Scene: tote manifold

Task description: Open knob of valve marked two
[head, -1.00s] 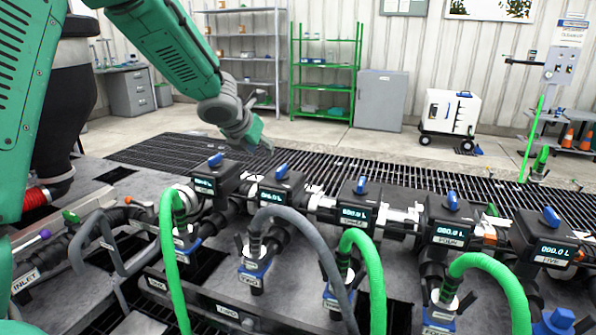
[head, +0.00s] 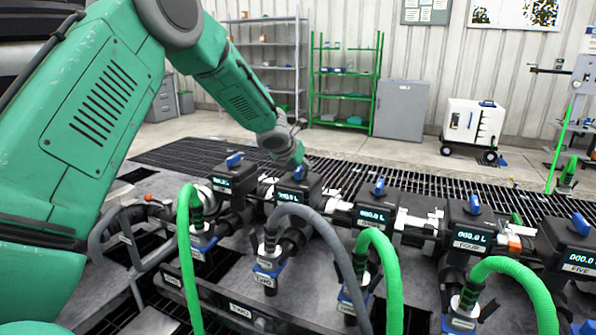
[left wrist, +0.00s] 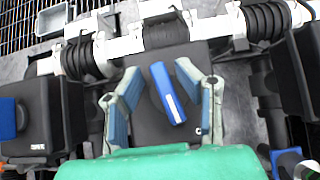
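The black meter box of valve two (head: 292,195) stands second from the left in the row, and the hose fitting below it carries a tag reading TWO. Its blue knob (head: 298,172) is on top, partly hidden by my left gripper (head: 301,163). In the left wrist view the blue knob (left wrist: 167,93) sits slightly tilted between the two spread fingers of my left gripper (left wrist: 162,80). There are visible gaps on both sides, so the gripper is open around the knob without gripping it. My right gripper is not in view.
Several similar meter boxes with blue knobs stand alongside, valve one's (head: 232,178) to the left and valve four's (head: 468,228) to the right. A grey hose (head: 322,228) and green hoses (head: 388,275) arch in front. Floor grating (head: 400,177) lies behind the row.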

